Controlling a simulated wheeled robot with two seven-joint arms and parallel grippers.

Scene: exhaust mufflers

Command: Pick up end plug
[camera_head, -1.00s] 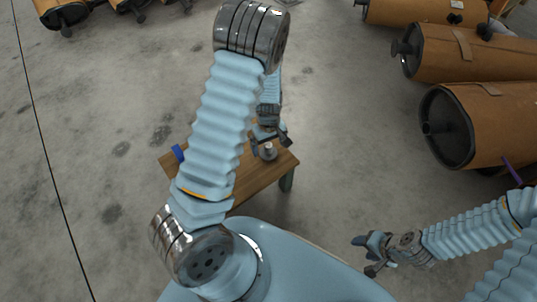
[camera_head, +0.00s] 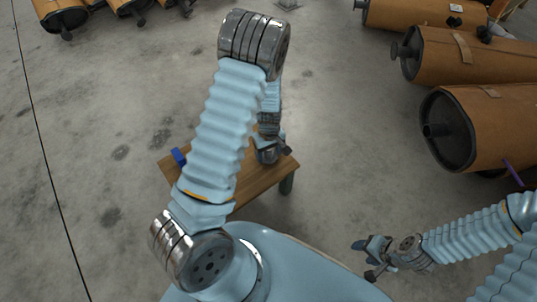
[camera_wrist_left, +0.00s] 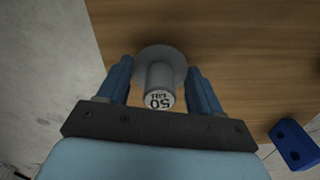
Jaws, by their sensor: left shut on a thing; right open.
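The end plug (camera_wrist_left: 160,82) is a grey piece with a wide round flange and a narrower stub marked with a "50" label. It is on the wooden table (camera_head: 245,192), near the right side of the top. My left gripper (camera_head: 270,152) is over it. In the head view my gripper mostly hides the plug. My right gripper (camera_head: 368,260) is open and empty over the floor at the lower right.
A blue block with holes (camera_head: 178,156) lies at the table's left edge and shows in the left wrist view (camera_wrist_left: 294,146). Brown-wrapped mufflers (camera_head: 490,125) lie at the right, with more at the top left. The floor around the table is clear.

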